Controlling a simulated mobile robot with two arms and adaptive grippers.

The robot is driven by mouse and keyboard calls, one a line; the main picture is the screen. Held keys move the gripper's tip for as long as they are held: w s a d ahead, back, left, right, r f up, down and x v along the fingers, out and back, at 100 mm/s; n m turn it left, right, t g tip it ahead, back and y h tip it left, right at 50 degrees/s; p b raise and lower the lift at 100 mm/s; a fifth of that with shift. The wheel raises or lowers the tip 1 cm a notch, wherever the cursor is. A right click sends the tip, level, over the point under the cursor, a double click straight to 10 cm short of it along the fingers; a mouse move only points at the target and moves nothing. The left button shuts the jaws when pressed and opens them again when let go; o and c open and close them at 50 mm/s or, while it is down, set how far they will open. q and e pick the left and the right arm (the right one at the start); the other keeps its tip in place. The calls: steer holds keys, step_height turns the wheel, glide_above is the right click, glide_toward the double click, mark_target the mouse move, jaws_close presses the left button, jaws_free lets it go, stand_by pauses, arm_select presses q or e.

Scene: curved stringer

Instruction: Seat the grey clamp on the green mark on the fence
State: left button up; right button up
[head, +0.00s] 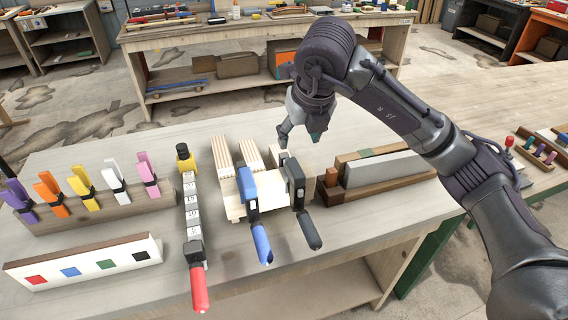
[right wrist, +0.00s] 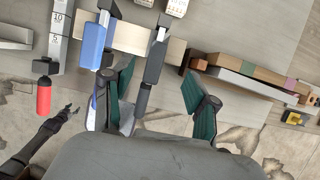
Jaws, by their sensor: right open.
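The grey clamp (head: 297,184) is gripped onto the pale wooden pieces (head: 270,188), with its dark handle hanging over the near side. My right gripper (head: 299,137) is open and empty, above and behind the clamp in the head view. In the right wrist view the grey clamp (right wrist: 154,62) shows between its spread green-padded fingers (right wrist: 162,92); I cannot tell whether they touch it. A brown and grey fence (head: 380,170) lies to the right, with a green mark (head: 366,152) on its tan strip. A dark gripper, apparently my left (right wrist: 70,111), shows small in the right wrist view.
A blue clamp (head: 250,196) sits just left of the grey one. Further left are a red-handled bar clamp (head: 194,225), a rack of coloured clamps (head: 95,212) and a white board with coloured squares (head: 85,262). Bare bench lies at the front right.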

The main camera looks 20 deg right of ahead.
mark_target(292, 161)
steer(key=x, duration=0.1)
steer(key=p+x, duration=0.1)
steer(key=x, duration=0.3)
steer(key=shift+s+f+p, duration=0.25)
steer(key=shift+s+p, duration=0.05)
steer(key=shift+s, duration=0.1)
steer(key=shift+x, duration=1.1)
steer(key=shift+w+a+f+p, duration=0.1)
steer(key=shift+w+f+p, duration=0.7)
steer(key=shift+p, duration=0.45)
steer(key=shift+p+x, duration=0.3)
steer(key=shift+x, duration=0.9)
steer(key=shift+w+f, duration=0.15)
steer(key=shift+f, duration=0.25)
steer(key=shift+c, duration=0.5)
jaws_close()
arm_select(q)
steer(key=s+r, duration=0.4)
steer(key=shift+r, duration=0.4)
